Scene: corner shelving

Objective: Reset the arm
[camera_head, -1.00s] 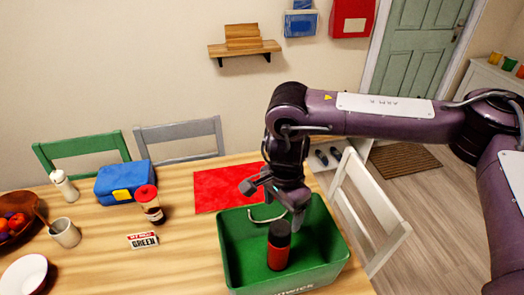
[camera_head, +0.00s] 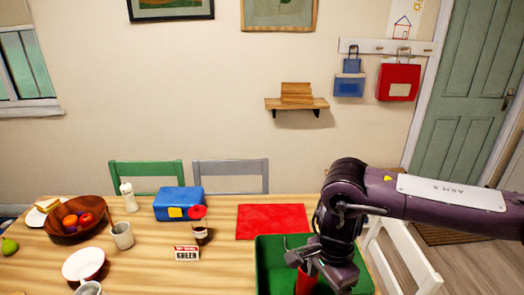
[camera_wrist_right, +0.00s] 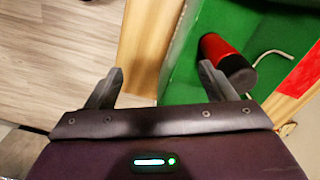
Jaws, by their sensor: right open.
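My right arm comes in from the right in the head view, with its right gripper (camera_head: 322,278) low over the green crate (camera_head: 268,252). In the right wrist view the right gripper (camera_wrist_right: 160,72) is open, with nothing between its fingers. The red bottle with a black end (camera_wrist_right: 226,58) is in the crate, beyond the right finger and apart from it. In the head view only a red part of the bottle (camera_head: 304,283) shows; the gripper hides the rest. My left gripper is not in view.
A red mat (camera_head: 272,221) lies behind the crate. A blue lunch box (camera_head: 179,204), a red-topped jar (camera_head: 201,236), a white mug (camera_head: 122,236) and a fruit bowl (camera_head: 75,234) stand on the table to the left. A white chair (camera_head: 405,262) is at the right edge.

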